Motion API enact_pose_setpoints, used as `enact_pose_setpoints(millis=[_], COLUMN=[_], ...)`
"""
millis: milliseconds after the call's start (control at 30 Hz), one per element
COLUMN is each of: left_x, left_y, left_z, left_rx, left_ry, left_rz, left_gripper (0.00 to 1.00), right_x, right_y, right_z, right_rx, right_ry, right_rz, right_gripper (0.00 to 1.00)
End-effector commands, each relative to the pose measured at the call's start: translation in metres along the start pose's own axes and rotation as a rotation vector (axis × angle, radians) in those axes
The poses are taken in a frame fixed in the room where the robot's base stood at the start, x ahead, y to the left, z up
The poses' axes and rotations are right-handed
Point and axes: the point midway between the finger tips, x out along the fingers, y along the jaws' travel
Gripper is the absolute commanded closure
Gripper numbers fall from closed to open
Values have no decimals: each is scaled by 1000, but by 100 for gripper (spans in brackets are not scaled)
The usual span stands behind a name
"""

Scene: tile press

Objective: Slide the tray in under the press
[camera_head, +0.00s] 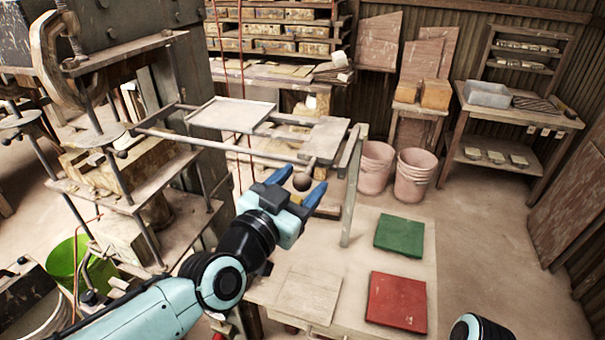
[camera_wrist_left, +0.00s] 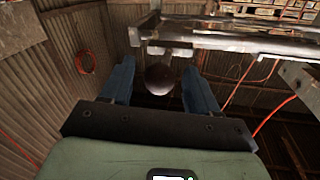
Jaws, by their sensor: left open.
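The tray (camera_head: 232,113) is a pale, flat, shallow plate. In the head view it sits on a metal rail frame (camera_head: 222,147) that sticks out to the right of the press (camera_head: 115,55). A dark round knob (camera_head: 303,181) hangs at the near right end of the frame. My left gripper (camera_head: 296,187) is open, with its blue fingers on either side of the knob. In the left wrist view the knob (camera_wrist_left: 160,77) lies between the fingers with gaps at both sides. Whether the knob joins the tray is not clear. My right gripper is not in view.
A low table (camera_head: 375,250) below carries a green tile (camera_head: 399,236), a red tile (camera_head: 397,302) and a pale tile (camera_head: 308,295). A support post (camera_head: 352,190) stands right of the gripper. Pink buckets (camera_head: 411,177) and a workbench (camera_head: 520,115) stand behind.

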Motion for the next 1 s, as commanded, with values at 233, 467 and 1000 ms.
enact_pose_setpoints(millis=[233,467,1000], left_x=[13,12,12], left_y=[0,0,0], left_z=[1,1,1], left_rx=[1,0,0], left_ry=[0,0,-2], left_rz=[-1,-1,-1], left_gripper=[40,46,100], right_x=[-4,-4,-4], right_y=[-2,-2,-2], right_z=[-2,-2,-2], right_rx=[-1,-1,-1], right_ry=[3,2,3], right_rz=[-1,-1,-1], right_gripper=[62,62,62])
